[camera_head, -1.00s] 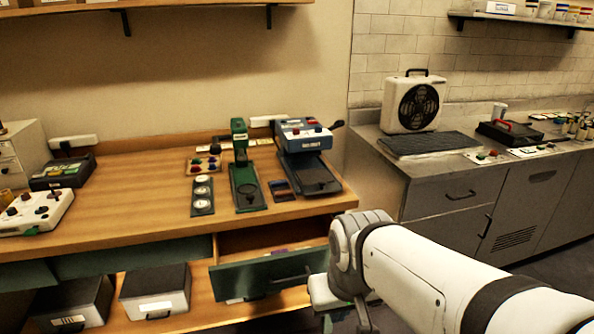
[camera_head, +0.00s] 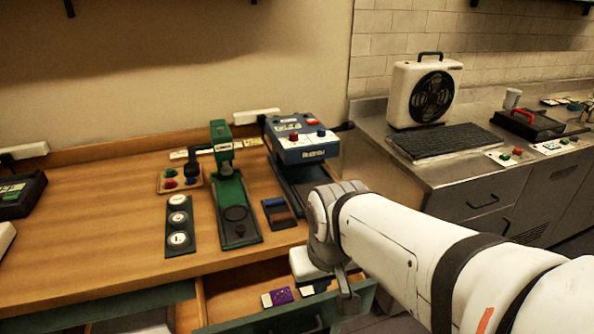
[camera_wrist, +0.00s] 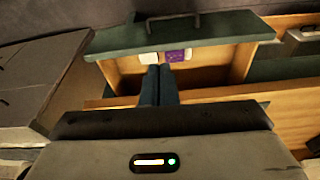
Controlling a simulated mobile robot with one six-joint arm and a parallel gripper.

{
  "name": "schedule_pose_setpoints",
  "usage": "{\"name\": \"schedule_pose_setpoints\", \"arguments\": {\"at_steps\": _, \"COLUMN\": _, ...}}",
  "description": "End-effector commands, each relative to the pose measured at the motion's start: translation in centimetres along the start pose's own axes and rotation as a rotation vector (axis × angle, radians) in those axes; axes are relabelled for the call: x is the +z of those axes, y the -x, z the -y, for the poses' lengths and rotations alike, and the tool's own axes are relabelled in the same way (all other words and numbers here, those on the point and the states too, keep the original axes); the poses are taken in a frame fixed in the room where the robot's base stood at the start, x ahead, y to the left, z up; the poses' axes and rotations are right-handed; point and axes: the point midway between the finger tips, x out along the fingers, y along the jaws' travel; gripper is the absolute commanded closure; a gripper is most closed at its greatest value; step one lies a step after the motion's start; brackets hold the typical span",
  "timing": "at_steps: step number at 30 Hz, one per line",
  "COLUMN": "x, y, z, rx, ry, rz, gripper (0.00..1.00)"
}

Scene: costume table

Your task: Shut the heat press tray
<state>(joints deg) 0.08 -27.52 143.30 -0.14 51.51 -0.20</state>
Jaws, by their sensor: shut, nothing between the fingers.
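The blue machine (camera_head: 301,139) on the wooden table looks like the heat press. It has red and dark knobs on top. Its dark tray (camera_head: 297,178) sticks out toward the front, and my arm hides its front end. My gripper (camera_head: 349,304) hangs in front of the table edge, lower than the tray and apart from it, by the open drawer. The wrist view shows the dark fingers (camera_wrist: 159,72) together and empty, pointing toward the drawer's inside.
An open drawer with a green front (camera_wrist: 185,34) juts out below the tabletop and holds a purple item (camera_head: 282,296). A green press (camera_head: 231,195) and a strip of white dials (camera_head: 179,225) stand left of the blue machine. A grey counter (camera_head: 455,172) is at right.

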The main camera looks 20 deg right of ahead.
Motion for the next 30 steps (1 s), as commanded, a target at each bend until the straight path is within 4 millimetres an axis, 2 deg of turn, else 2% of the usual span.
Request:
{"name": "schedule_pose_setpoints", "arguments": {"at_steps": 6, "x": 0.0, "y": -0.1, "z": 0.0, "rx": -0.006, "ry": -0.016, "rz": 0.009, "gripper": 1.0}}
{"name": "schedule_pose_setpoints", "arguments": {"at_steps": 10, "x": 0.0, "y": -1.1, "z": -0.2, "rx": -0.067, "ry": -0.151, "rz": 0.081, "gripper": 1.0}}
{"name": "schedule_pose_setpoints", "arguments": {"at_steps": 14, "x": -0.5, "y": -2.9, "z": -0.5, "rx": -0.209, "ry": -0.485, "rz": 0.229, "gripper": 1.0}}
{"name": "schedule_pose_setpoints", "arguments": {"at_steps": 19, "x": -3.7, "y": -4.9, "z": -1.9, "rx": -0.494, "ry": -1.061, "rz": 0.428, "gripper": 1.0}}
{"name": "schedule_pose_setpoints", "arguments": {"at_steps": 23, "x": -7.5, "y": -6.1, "z": -5.6, "rx": -0.759, "ry": -1.489, "rz": 0.527, "gripper": 1.0}}
{"name": "schedule_pose_setpoints", "arguments": {"at_steps": 27, "x": -10.8, "y": -7.2, "z": -12.1, "rx": -1.065, "ry": -1.878, "rz": 0.57, "gripper": 1.0}}
{"name": "schedule_pose_setpoints", "arguments": {"at_steps": 30, "x": -11.8, "y": -7.9, "z": -17.0, "rx": -1.259, "ry": -2.074, "rz": 0.563, "gripper": 1.0}}
